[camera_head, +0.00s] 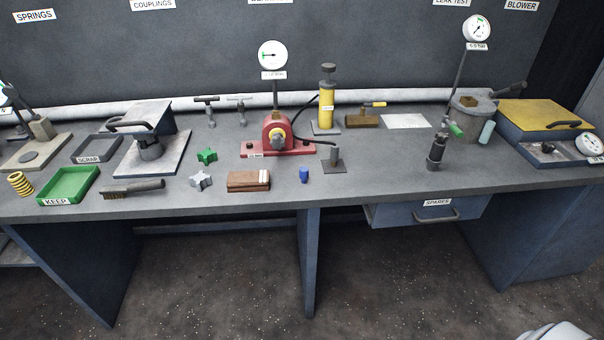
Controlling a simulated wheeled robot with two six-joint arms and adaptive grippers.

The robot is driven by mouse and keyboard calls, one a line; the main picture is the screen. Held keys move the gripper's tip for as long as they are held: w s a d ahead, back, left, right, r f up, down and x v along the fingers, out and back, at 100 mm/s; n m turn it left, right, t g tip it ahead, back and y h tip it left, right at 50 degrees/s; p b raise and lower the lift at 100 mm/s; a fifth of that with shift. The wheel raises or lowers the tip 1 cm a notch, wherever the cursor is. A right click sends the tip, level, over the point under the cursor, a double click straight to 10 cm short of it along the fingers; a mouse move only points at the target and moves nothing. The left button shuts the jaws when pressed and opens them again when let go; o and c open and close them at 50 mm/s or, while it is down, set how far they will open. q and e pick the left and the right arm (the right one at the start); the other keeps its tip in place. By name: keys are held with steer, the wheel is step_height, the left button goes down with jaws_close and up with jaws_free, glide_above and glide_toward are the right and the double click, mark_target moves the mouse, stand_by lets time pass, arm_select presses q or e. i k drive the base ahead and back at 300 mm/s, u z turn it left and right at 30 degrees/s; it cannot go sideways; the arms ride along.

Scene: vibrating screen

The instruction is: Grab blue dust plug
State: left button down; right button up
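The blue dust plug (304,174) stands on the workbench near its front edge, just right of the picture's middle. It is a small blue cylinder with a slightly wider top, and nothing touches it. Neither of my grippers is in view. A white rounded part shows at the bottom right corner, and I cannot tell which part it is.
Left of the plug lies a brown block (248,181); behind it are a red gauge base (278,135) and a grey post on a plate (333,160). A green KEEP tray (68,186) stands left. Below the bench is a SPARES drawer (428,212). Bench around the plug is clear.

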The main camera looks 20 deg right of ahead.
mark_target(303, 171)
steer(key=z, duration=0.3)
steer(key=k, duration=0.4)
steer(key=z, duration=0.95)
steer(key=k, duration=0.9)
steer(key=z, duration=1.25)
steer(key=i, duration=2.7)
steer(key=u, duration=1.7)
steer(key=i, duration=0.85)
steer(key=u, duration=0.7)
